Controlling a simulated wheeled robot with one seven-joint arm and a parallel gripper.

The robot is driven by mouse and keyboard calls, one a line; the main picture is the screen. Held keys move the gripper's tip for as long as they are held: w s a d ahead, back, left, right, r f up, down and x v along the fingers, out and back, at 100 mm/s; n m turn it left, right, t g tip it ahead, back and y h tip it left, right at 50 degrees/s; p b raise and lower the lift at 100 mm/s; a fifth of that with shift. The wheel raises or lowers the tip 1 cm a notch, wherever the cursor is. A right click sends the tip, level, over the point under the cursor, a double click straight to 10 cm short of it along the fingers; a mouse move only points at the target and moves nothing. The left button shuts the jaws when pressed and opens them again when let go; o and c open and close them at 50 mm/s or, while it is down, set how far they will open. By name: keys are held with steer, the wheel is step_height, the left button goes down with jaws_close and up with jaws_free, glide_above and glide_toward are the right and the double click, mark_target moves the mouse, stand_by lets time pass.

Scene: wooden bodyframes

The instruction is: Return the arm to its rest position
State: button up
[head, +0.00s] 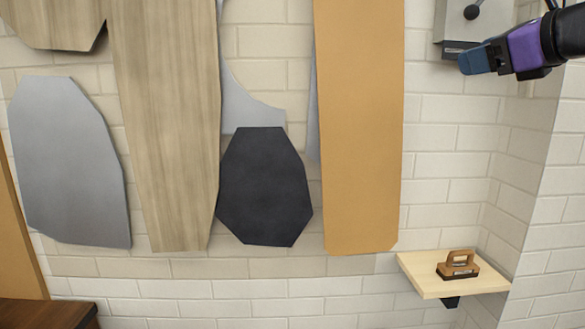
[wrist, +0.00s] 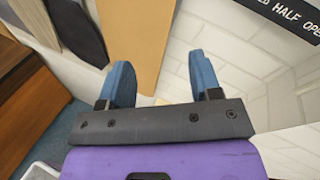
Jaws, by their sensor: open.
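My gripper (head: 470,62) shows at the top right of the head view, purple with blue fingers, pointing left. In the wrist view its two blue fingers (wrist: 162,85) stand wide apart with nothing between them. My arm comes in from the right edge of the head view. The gripper overlaps the lower edge of a grey box (head: 470,25) on the wall; I cannot tell whether they touch.
Flat wooden, grey and black body shapes hang on the white brick wall, among them an orange-tan panel (head: 360,130) and a black piece (head: 265,187). A small shelf (head: 420,275) holds a brown-handled block (head: 459,265). A dark sign (wrist: 290,15) shows upper right.

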steer(key=s+f+n+g+h, duration=0.3)
steer(key=s+f+n+g, duration=0.2)
steer(key=s+f+n, duration=0.4)
steer(key=s+f+n+g+h, duration=0.3)
steer(key=s+f+n, duration=0.6)
steer(key=f+n, duration=0.6)
steer(key=n+g, duration=0.1)
steer(key=n, duration=0.2)
steer(key=shift+s+a+f+g, duration=0.35)
steer(key=shift+s+g, duration=0.05)
